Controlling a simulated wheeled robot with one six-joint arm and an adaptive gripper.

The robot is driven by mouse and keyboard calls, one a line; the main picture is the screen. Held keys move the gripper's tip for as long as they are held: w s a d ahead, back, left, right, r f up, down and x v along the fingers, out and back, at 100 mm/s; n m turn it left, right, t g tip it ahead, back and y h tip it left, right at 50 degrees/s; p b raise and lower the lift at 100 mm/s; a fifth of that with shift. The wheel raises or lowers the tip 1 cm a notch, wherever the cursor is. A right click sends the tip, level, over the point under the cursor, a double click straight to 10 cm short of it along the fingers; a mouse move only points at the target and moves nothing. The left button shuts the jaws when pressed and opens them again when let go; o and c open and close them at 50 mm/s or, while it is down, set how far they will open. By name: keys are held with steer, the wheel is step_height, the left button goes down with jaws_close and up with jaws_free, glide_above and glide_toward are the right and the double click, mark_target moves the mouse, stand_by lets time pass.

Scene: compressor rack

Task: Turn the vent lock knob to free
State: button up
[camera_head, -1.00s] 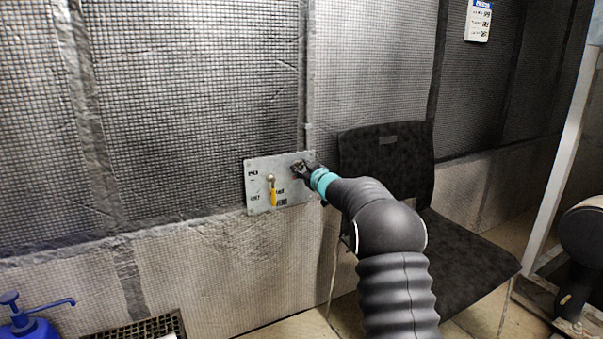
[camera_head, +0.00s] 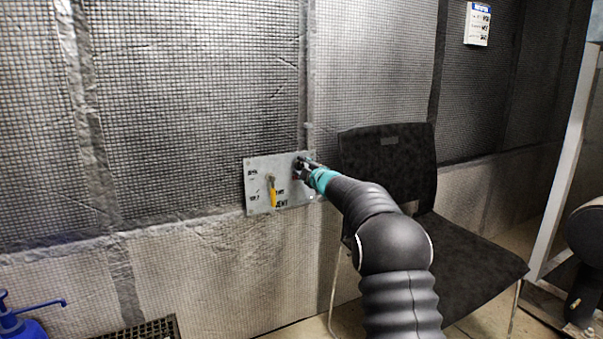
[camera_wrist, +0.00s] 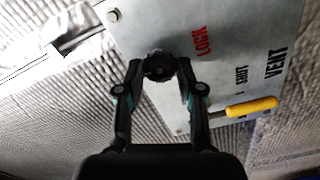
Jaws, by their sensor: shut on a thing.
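The vent lock knob (camera_wrist: 159,66) is a dark round knob on a grey metal plate (camera_wrist: 225,50), with a red LOCK label beside it in the wrist view. My gripper (camera_wrist: 160,78) is shut on the knob, with a finger on each side of it. In the head view my gripper (camera_head: 304,164) covers the upper right of the plate (camera_head: 256,190) and hides most of the knob. A yellow-handled vent lever (camera_head: 273,193) hangs down on the plate; it also shows in the wrist view (camera_wrist: 250,107), near the SHUT and VENT labels. The knob's pointing direction is unclear.
A black chair (camera_head: 455,255) stands to the right, behind my arm. A blue pump bottle (camera_head: 22,325) and a dark grate (camera_head: 145,330) are at the lower left. A white post (camera_head: 565,170) stands at the right. Mesh-covered wall surrounds the plate.

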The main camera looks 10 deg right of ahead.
steer(key=shift+n, duration=0.7)
steer(key=shift+b, duration=0.35)
steer(key=shift+a, duration=0.1)
steer(key=o, duration=1.2)
steer(key=shift+c, duration=0.2)
steer(key=shift+s+d, duration=0.2)
steer(key=shift+s, duration=0.05)
steer(key=v, duration=1.1)
steer(key=shift+s, duration=0.25)
